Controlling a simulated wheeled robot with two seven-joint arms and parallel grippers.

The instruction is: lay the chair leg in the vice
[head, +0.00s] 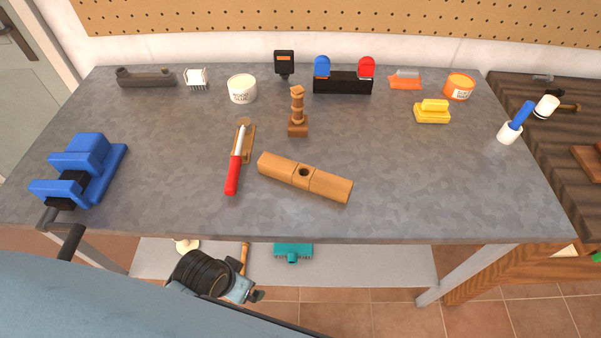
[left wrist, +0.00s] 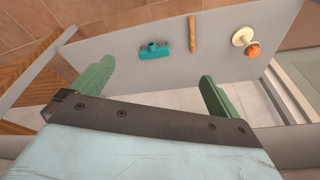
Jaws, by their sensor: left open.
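The chair leg (head: 297,112), a short turned wooden piece with a square base, appears to stand upright near the middle of the grey workbench top. The blue vice (head: 85,170) with black jaws sits at the bench's left end; whether anything is between its jaws cannot be made out. My left gripper (head: 252,293) is low in front of the bench's front edge, apart from the leg and the vice. In the left wrist view its green fingers (left wrist: 157,72) are spread with nothing between them. My right gripper is not in view.
A wooden block with a hole (head: 325,184) and a red-handled tool (head: 233,174) lie before the leg. The lower shelf (head: 370,265) holds a teal brush (head: 293,251). Bench top right of the block is clear.

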